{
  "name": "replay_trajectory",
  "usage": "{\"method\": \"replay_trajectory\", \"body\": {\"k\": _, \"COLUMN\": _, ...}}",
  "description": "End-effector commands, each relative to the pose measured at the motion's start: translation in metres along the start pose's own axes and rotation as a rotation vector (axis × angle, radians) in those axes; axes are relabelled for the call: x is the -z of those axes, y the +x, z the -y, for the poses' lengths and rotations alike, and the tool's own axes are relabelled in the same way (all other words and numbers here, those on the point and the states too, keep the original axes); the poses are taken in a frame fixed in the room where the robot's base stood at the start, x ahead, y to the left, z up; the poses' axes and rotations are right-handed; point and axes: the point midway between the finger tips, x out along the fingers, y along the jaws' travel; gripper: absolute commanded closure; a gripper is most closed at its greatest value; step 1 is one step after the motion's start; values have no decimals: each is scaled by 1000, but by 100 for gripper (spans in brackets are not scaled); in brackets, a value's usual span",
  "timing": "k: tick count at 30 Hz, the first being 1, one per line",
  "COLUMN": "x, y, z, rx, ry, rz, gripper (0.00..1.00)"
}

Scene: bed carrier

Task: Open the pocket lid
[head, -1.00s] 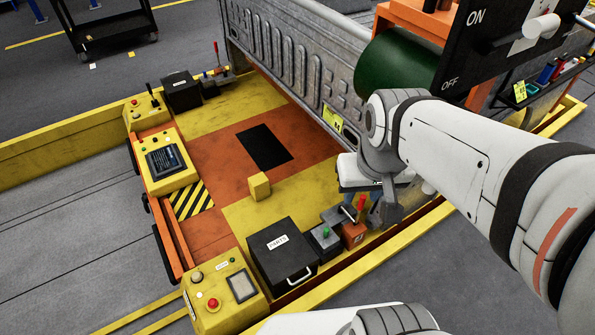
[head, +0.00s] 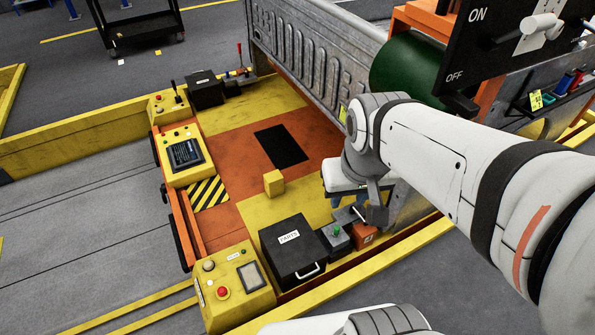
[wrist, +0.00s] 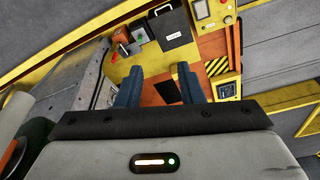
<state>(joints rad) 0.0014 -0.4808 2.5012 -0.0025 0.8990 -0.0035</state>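A black box labelled PARTS, with a front handle (head: 310,270) and a closed flat top (head: 297,244), stands on the near side of the yellow and orange bed. It also shows in the wrist view (wrist: 173,27). I cannot tell whether its top is the pocket lid. A flat black rectangle (head: 280,147) lies mid-bed; it shows between my fingers in the wrist view (wrist: 167,92). My gripper (wrist: 160,85) is open and empty, its two blue fingers well apart.
A yellow block (head: 274,183) sits on the bed. A green-button box (head: 335,235) and an orange box (head: 362,232) stand beside the PARTS box. Yellow control panels (head: 235,285) line the left edge. A grey ribbed wall (head: 310,60) bounds the far right side.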

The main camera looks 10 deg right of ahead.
Motion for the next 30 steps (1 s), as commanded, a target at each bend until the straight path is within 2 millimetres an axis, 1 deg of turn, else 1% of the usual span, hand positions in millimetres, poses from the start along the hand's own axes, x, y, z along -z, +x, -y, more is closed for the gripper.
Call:
{"method": "replay_trajectory", "body": {"k": 4, "x": 0, "y": 1, "z": 0, "rx": 1, "ry": 1, "rz": 1, "gripper": 66}}
{"method": "replay_trajectory", "body": {"k": 7, "x": 4, "y": 9, "z": 2, "rx": 12, "ry": 11, "rz": 11, "gripper": 66}}
{"method": "replay_trajectory", "body": {"k": 8, "x": 6, "y": 14, "z": 2, "rx": 19, "ry": 18, "rz": 16, "gripper": 66}}
{"method": "replay_trajectory", "body": {"k": 11, "x": 19, "y": 40, "z": 6, "rx": 56, "ry": 47, "rz": 44, "gripper": 66}}
{"method": "replay_trajectory", "body": {"k": 14, "x": 38, "y": 78, "z": 11, "rx": 108, "ry": 110, "rz": 83, "gripper": 66}}
{"method": "replay_trajectory", "body": {"k": 15, "x": 46, "y": 96, "z": 13, "rx": 130, "ry": 140, "rz": 100, "gripper": 66}}
{"method": "replay_trajectory", "body": {"k": 17, "x": 59, "y": 124, "z": 15, "rx": 162, "ry": 188, "rz": 122, "gripper": 66}}
{"method": "replay_trajectory", "body": {"k": 18, "x": 67, "y": 143, "z": 16, "rx": 182, "ry": 221, "rz": 138, "gripper": 66}}
{"method": "replay_trajectory", "body": {"k": 20, "x": 79, "y": 172, "z": 17, "rx": 210, "ry": 271, "rz": 157, "gripper": 66}}
{"method": "replay_trajectory", "body": {"k": 21, "x": 86, "y": 193, "z": 17, "rx": 227, "ry": 307, "rz": 172, "gripper": 66}}
{"method": "replay_trajectory", "body": {"k": 23, "x": 97, "y": 225, "z": 16, "rx": 251, "ry": 361, "rz": 190, "gripper": 66}}
{"method": "replay_trajectory", "body": {"k": 24, "x": 102, "y": 247, "z": 16, "rx": 265, "ry": 397, "rz": 204, "gripper": 66}}
{"method": "replay_trajectory", "body": {"k": 26, "x": 111, "y": 282, "z": 14, "rx": 284, "ry": 454, "rz": 222, "gripper": 66}}
{"method": "replay_trajectory", "body": {"k": 27, "x": 115, "y": 306, "z": 12, "rx": 296, "ry": 493, "rz": 235, "gripper": 66}}
{"method": "replay_trajectory", "body": {"k": 29, "x": 120, "y": 342, "z": 9, "rx": 310, "ry": 553, "rz": 252, "gripper": 66}}
{"method": "replay_trajectory", "body": {"k": 30, "x": 123, "y": 367, "z": 7, "rx": 318, "ry": 592, "rz": 263, "gripper": 66}}
